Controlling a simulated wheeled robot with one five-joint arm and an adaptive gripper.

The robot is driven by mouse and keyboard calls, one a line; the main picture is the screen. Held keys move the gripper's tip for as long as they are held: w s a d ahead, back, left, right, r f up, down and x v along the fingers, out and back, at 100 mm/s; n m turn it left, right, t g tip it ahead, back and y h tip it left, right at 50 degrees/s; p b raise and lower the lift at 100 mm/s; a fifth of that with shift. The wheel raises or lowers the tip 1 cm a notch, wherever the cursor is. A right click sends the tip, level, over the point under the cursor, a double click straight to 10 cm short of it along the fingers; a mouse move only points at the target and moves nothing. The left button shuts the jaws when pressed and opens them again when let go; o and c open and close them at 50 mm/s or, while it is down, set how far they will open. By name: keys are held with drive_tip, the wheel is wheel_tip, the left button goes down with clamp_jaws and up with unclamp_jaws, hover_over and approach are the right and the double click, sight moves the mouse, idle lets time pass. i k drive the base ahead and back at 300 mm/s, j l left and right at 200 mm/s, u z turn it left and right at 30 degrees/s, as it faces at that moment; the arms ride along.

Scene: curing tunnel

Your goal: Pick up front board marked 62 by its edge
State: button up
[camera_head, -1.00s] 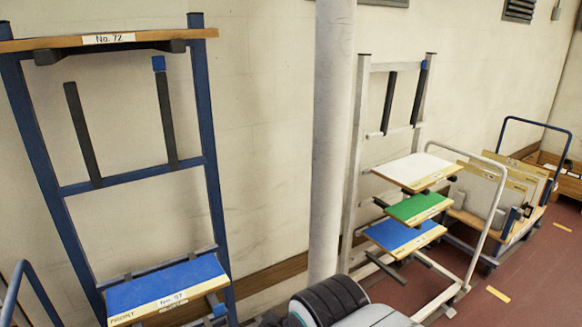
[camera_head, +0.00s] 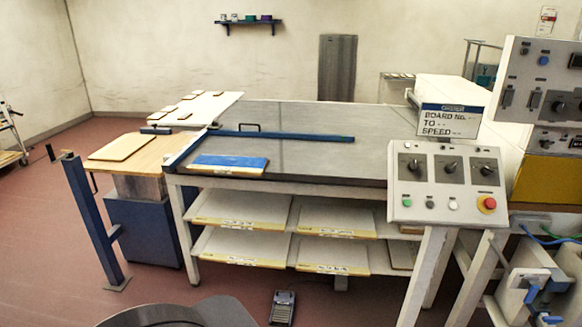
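Several boards with label strips on their front edges lie on the two shelves under the grey-topped bench (camera_head: 320,143). On the upper shelf are a left board (camera_head: 240,208) and a right board (camera_head: 336,216). On the lower shelf are a left board (camera_head: 246,244) and a right board (camera_head: 333,254). A blue-topped board (camera_head: 229,163) lies on the bench's front left corner. The label writing is too small to read, so I cannot tell which is marked 62. My gripper is not in view.
A control panel (camera_head: 447,185) on white legs stands at the bench's right, with a sign (camera_head: 450,120) above. A blue post (camera_head: 93,222) and a side table with a tan board (camera_head: 122,147) stand left. A foot pedal (camera_head: 282,306) is on the floor.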

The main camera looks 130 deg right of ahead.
sight(229, 165)
drive_tip(key=j+z, duration=0.15)
drive_tip(key=z, duration=3.85)
